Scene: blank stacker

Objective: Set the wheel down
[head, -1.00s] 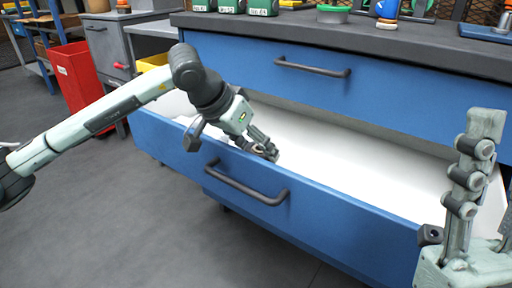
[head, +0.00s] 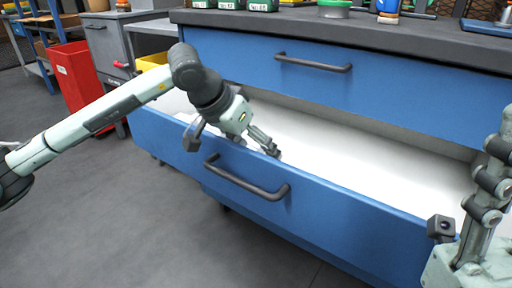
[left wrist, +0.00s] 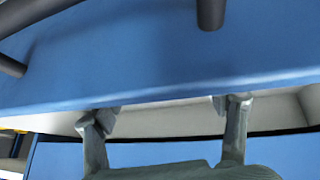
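My left gripper (head: 270,147) reaches over the front of the open blue drawer (head: 330,212), its fingertips at or just inside the rim. In the left wrist view its two fingers (left wrist: 168,112) are wide apart with nothing seen between them. No wheel can be made out in either view; the drawer front hides part of the drawer floor. My right gripper (head: 492,185) is at the right edge, partly out of frame, and its opening cannot be judged.
The drawer's white inside (head: 370,160) looks bare where it shows. A shut upper drawer (head: 400,90) and a dark worktop (head: 350,38) with bottles and boxes stand above it. A red bin (head: 76,78) and a yellow bin (head: 152,64) are at the left.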

